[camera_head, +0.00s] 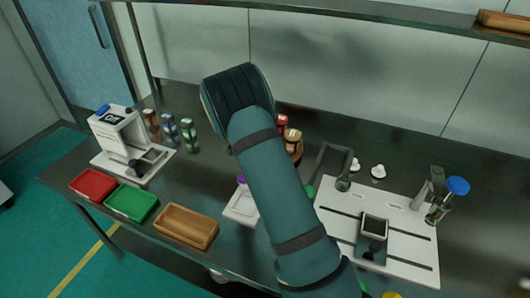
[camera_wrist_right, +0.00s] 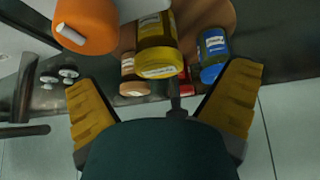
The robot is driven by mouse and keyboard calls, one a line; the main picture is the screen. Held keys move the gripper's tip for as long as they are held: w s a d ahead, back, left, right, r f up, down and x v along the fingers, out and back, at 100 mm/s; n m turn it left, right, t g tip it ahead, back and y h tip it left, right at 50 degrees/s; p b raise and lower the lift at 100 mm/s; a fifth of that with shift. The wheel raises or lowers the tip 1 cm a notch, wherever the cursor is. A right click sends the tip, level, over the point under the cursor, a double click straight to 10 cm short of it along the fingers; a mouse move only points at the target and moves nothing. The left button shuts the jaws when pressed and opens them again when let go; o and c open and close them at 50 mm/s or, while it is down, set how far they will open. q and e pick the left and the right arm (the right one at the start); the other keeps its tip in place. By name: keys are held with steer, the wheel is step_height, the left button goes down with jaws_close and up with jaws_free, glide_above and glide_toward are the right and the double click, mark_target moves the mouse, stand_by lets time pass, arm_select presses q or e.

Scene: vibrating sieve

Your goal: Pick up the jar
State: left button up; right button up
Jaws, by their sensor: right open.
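In the right wrist view several capped jars stand close together beyond my right gripper (camera_wrist_right: 168,82). A yellow jar (camera_wrist_right: 157,45) is in front of the gap between the fingers. An orange-topped jar (camera_wrist_right: 87,24) is to its left, a blue jar (camera_wrist_right: 213,52) to its right, and a brown one (camera_wrist_right: 133,76) and a partly hidden red one lie behind. My right gripper is open, with nothing visibly held. In the head view my arm hides its fingers and part of the jar group; a brown jar (camera_head: 292,138) and a red-capped jar (camera_head: 281,121) show beside it. My left gripper is not seen.
A white machine (camera_head: 122,135), several cans (camera_head: 170,128), and red (camera_head: 93,184), green (camera_head: 131,203) and brown (camera_head: 187,225) trays occupy the left of the dark bench. A white board (camera_head: 405,262) with fixtures is at right. A shelf (camera_head: 380,14) spans above the back.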

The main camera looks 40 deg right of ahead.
steer(key=b+x, duration=0.1)
steer(key=x, duration=0.6)
steer(key=shift+s+d+f, duration=0.1)
steer(key=shift+d+f, duration=0.2)
steer(key=c, duration=1.3)
